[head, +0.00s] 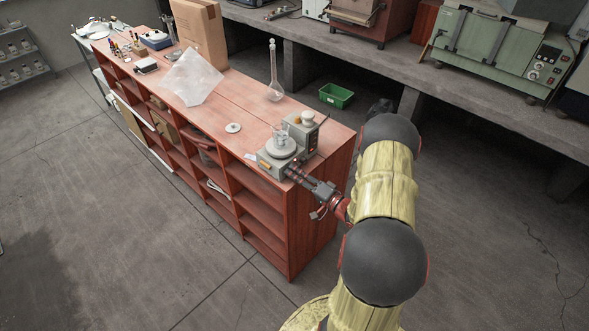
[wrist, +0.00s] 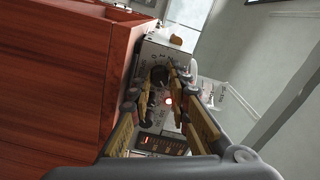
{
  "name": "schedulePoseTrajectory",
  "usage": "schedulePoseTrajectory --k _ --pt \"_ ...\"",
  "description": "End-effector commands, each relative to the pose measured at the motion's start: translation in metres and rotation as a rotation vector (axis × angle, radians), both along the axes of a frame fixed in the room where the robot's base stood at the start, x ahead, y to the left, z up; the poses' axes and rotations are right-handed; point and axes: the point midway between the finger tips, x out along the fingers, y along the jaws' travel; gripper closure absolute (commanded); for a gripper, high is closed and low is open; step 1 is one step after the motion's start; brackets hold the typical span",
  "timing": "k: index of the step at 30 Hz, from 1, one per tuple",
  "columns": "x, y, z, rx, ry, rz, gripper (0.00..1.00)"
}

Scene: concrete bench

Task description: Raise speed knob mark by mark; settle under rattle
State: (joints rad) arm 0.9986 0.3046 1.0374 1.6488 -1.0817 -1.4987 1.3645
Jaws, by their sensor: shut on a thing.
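The grey stirrer (head: 277,165) stands near the right end of the red wooden cabinet top, with a glass beaker (head: 281,141) on its round plate. In the wrist view its front panel (wrist: 152,112) shows a dark round knob (wrist: 159,76), a lit red spot and a display strip. My gripper (head: 294,172) reaches the panel from the lower right. In the wrist view my gripper (wrist: 166,82) has its fingers on either side of the knob and is shut on it.
A tall glass flask (head: 274,80), a clear sheet (head: 193,78), a cardboard box (head: 199,35) and a small white disc (head: 233,128) are on the cabinet top (head: 216,111). A concrete bench (head: 470,105) with machines runs behind. A green bin (head: 336,95) stands below it.

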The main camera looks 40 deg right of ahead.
Motion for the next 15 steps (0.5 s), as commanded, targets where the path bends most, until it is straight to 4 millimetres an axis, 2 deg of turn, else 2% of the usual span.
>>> schedulePoseTrajectory --k 14,15 --pt "-0.0002 -0.0003 -0.0012 0.057 0.004 -0.001 1.00" --pt "-0.0002 -0.0003 -0.0012 0.057 0.004 -0.001 0.80"
